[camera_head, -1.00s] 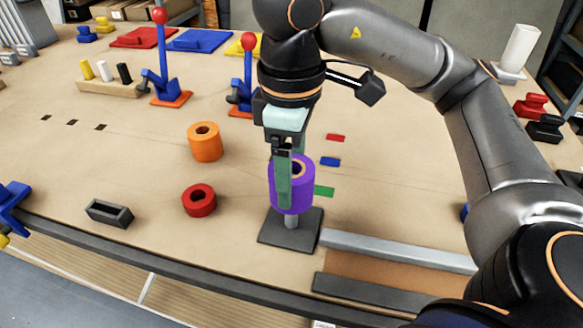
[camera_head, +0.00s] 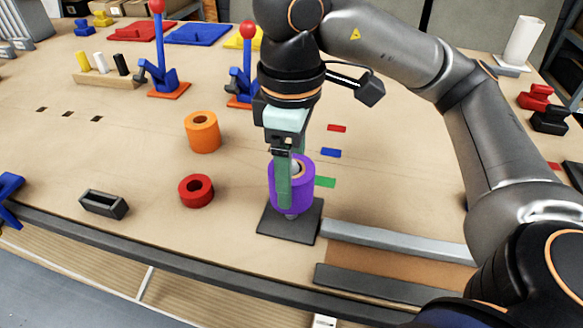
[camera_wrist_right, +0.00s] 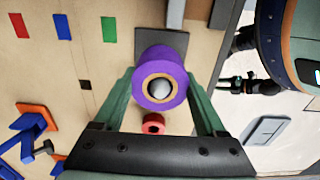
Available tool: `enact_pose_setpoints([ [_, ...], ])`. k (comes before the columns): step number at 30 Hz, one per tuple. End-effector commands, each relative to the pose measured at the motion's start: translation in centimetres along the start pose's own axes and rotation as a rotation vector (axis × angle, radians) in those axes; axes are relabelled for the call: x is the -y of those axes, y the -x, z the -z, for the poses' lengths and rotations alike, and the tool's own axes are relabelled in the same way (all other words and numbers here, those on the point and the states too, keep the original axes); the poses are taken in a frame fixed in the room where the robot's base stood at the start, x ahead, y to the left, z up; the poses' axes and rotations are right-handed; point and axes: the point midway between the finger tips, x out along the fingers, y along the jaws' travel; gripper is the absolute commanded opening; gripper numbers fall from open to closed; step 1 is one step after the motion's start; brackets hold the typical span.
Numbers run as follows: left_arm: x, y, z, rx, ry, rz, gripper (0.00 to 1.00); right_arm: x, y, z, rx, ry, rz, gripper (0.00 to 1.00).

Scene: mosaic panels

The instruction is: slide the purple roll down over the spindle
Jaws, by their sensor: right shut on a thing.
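The purple roll (camera_head: 305,188) is around the upright spindle, whose rounded grey tip (camera_wrist_right: 159,88) shows inside the roll's hole in the right wrist view. The spindle's dark square base plate (camera_head: 268,222) lies on the table. A short piece of post shows under the roll, so the roll is a little above the plate. My right gripper (camera_head: 290,190) points down and is shut on the roll, with one green finger on each side of it. The roll also shows in the right wrist view (camera_wrist_right: 178,72). My left gripper is not in view.
An orange roll (camera_head: 203,140) and a red roll (camera_head: 196,191) stand left of the spindle. A dark open box (camera_head: 104,204) is further left. Grey rails (camera_head: 400,241) lie right of the base plate. Red-knobbed blue levers (camera_head: 247,75) stand behind.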

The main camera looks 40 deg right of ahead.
Motion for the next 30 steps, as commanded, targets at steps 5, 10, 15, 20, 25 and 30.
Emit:
enact_pose_setpoints([
  [5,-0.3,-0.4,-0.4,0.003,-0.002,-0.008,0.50,0.0,-0.6,0.0,-0.001,0.000,0.000,0.13],
  [10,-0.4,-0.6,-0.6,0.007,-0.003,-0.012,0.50,0.0,-1.0,0.0,-0.001,0.000,0.000,0.13],
  [15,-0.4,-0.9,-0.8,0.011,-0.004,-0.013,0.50,0.0,-1.4,0.0,-0.001,0.000,0.000,0.13],
  [20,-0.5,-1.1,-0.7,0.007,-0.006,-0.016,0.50,0.0,-1.8,0.0,-0.001,0.000,0.000,0.13],
  [25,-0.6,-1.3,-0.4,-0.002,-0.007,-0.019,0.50,0.0,-2.2,0.0,-0.001,0.000,0.000,0.13],
  [30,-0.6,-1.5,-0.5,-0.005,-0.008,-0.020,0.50,0.0,-2.7,0.0,-0.001,0.000,0.000,0.13],
])
